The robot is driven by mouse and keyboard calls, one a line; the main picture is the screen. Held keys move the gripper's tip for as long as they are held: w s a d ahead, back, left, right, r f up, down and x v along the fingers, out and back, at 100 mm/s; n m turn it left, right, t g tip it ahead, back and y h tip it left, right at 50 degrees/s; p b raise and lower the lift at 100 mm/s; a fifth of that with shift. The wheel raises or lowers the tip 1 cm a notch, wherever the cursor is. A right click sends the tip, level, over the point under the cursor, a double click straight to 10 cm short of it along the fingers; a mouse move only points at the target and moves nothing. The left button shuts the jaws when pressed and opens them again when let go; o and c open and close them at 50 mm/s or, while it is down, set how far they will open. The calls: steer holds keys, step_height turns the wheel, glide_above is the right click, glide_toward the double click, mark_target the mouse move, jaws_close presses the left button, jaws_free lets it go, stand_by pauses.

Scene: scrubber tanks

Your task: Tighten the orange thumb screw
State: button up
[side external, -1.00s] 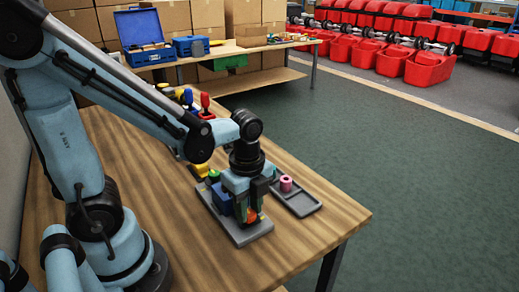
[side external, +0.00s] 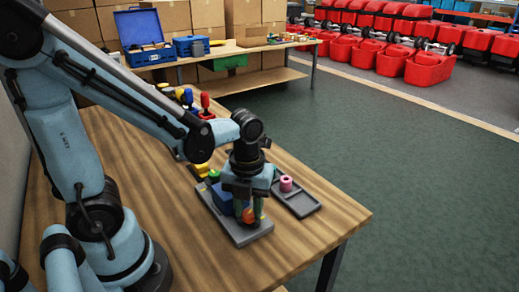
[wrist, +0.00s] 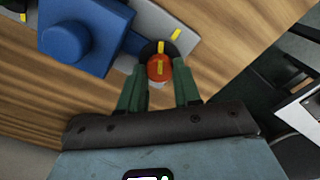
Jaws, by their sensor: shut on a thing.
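The orange thumb screw (side external: 247,216) is at the front end of a grey base plate (side external: 246,239), beside a blue block (side external: 222,199). In the wrist view the screw's orange head (wrist: 155,76) has a yellow mark and sits against a black round part (wrist: 149,50). Another yellow mark (wrist: 176,34) is on the grey plate beyond it. My gripper (wrist: 160,70) points down with its green fingers on either side of the orange head, shut on it. The screw's lower part is hidden.
A dark grey tray (side external: 304,208) with a pink spool-like piece (side external: 286,184) lies right of the plate. Yellow and green pieces (side external: 202,170) are behind the block. Joystick-like parts (side external: 205,102) stand farther back. The table front (side external: 190,245) is clear.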

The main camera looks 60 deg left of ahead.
mark_target(249, 213)
steer(key=m, duration=0.5)
steer(key=shift+m, duration=0.3)
stand_by(0.4)
steer(key=o, duration=1.1)
steer(key=shift+c, duration=0.2)
steer(key=shift+r, duration=0.1)
step_height(249, 213, up, 12)
